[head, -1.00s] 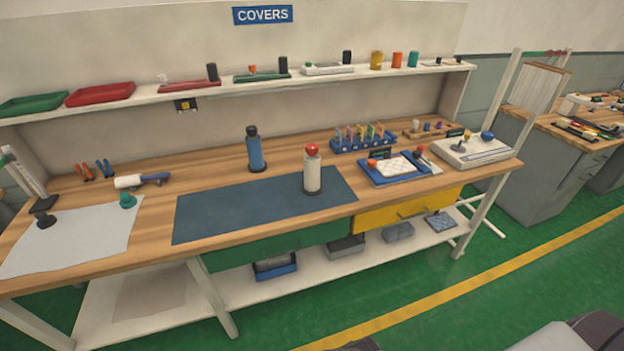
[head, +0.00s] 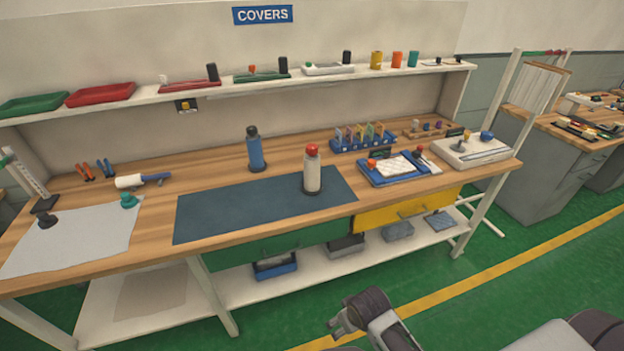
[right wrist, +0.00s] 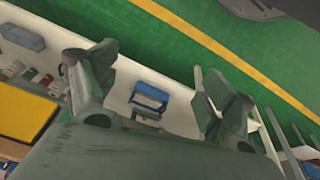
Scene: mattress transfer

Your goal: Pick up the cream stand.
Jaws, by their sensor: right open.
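The cream stand (head: 312,176) is a cream cylinder with a red ball top and a dark base. It stands upright on the dark blue mat (head: 230,212), near the mat's right end. My right gripper (head: 338,328) shows at the bottom of the head view, in front of the bench and low, well apart from the stand. In the right wrist view my right gripper (right wrist: 155,80) has its fingers wide apart with nothing between them. The stand is not seen in that view. My left gripper is not in view.
A blue stand (head: 256,150) stands behind the mat. A blue tray (head: 375,180) and a blue rack (head: 350,147) lie to the right. A yellow drawer (head: 400,212) and a lower shelf (head: 240,292) are below the bench top. The mat's left part is clear.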

